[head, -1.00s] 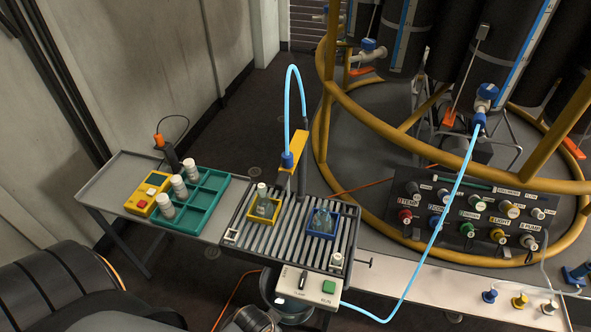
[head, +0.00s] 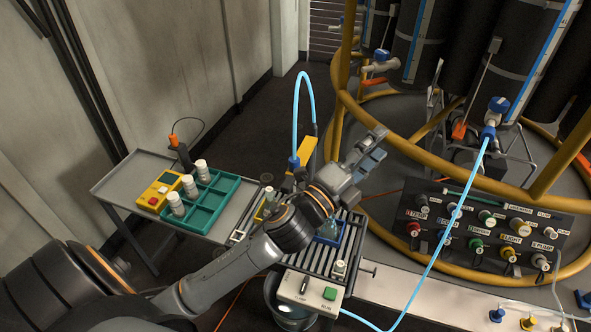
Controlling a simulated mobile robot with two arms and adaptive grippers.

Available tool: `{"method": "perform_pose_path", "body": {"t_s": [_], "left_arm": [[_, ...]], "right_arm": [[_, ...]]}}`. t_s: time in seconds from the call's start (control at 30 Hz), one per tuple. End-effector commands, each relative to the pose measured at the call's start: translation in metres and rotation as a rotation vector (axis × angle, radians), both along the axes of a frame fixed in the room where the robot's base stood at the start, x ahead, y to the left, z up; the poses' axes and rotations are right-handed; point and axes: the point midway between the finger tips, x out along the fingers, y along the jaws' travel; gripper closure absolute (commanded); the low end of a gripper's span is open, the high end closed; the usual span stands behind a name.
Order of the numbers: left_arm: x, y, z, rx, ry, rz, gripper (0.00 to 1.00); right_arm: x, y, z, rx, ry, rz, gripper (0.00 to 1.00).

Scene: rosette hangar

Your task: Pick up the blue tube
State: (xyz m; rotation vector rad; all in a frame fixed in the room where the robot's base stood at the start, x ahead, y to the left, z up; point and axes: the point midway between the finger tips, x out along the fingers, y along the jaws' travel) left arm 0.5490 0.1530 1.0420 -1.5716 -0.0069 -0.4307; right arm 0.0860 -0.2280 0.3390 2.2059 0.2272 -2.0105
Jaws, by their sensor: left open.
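A light blue tube (head: 454,220) hangs from a blue-capped valve (head: 490,125) on the tank frame and runs down in front of the control panel. Another light blue tube length (head: 297,100) arches up from a blue fitting beside the yellow bracket (head: 306,152). My left gripper (head: 371,148) is open and empty, above the far right of the slatted tray, between the arch and the hanging tube. It touches neither in this view. My left forearm hides part of the slatted tray and its bottles.
The slatted tray (head: 318,262) has a control box (head: 308,290) at its front. A green rack (head: 216,201) with white-capped bottles stands on the grey side table (head: 120,176). A yellow ring rail (head: 400,143) and a panel with knobs (head: 480,228) lie to the right.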

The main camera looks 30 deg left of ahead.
Motion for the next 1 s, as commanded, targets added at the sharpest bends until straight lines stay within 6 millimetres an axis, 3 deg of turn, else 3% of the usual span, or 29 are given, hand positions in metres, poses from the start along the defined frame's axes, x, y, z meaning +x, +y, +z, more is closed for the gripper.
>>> {"method": "perform_pose_path", "body": {"t_s": [0.03, 0.1, 0.13, 0.23, 0.37, 0.47, 0.57, 0.67, 0.7, 0.73, 0.9, 1.0], "left_arm": [[-0.009, -0.022, 0.045, 0.16, -0.187, -0.06, 0.48], [-0.031, -0.054, 0.089, 0.384, -0.438, -0.129, 0.48], [-0.043, -0.068, 0.103, 0.482, -0.547, -0.155, 0.48], [-0.072, -0.105, 0.118, 0.793, -0.851, -0.237, 0.48], [-0.107, -0.136, 0.104, 1.203, -1.238, -0.345, 0.48], [-0.119, -0.139, 0.074, 1.522, -1.51, -0.441, 0.48], [-0.117, -0.121, 0.04, 1.838, -1.75, -0.569, 0.48], [-0.104, -0.08, 0.011, 2.149, -1.94, -0.748, 0.48], [-0.096, -0.059, 0.003, 2.268, -1.999, -0.839, 0.48], [-0.09, -0.041, -0.001, -2.208, 1.906, 0.858, 0.48], [-0.066, 0.066, 0.004, -1.895, 1.435, 0.995, 0.48], [-0.064, 0.114, 0.018, -1.778, 1.254, 1.075, 0.48]], "right_arm": [[0.0, -0.002, 0.0, -0.003, 0.0, 0.001, 1.0], [0.0, -0.005, 0.0, -0.005, 0.0, 0.002, 1.0], [0.0, -0.005, 0.0, -0.006, 0.0, 0.002, 1.0], [0.0, -0.008, 0.0, -0.01, 0.0, 0.003, 1.0], [0.0, -0.009, 0.0, -0.012, 0.0, 0.004, 1.0], [0.0, -0.009, 0.0, -0.012, 0.0, 0.004, 1.0], [0.0, -0.009, 0.0, -0.012, 0.0, 0.004, 1.0], [0.0, -0.009, 0.0, -0.012, 0.0, 0.004, 1.0], [0.0, -0.009, 0.0, -0.012, 0.0, 0.004, 1.0], [0.0, -0.009, 0.0, -0.011, 0.0, 0.004, 1.0], [0.0, -0.009, 0.0, -0.011, 0.0, 0.004, 1.0], [0.0, -0.009, 0.0, -0.011, 0.0, 0.003, 1.0]]}}
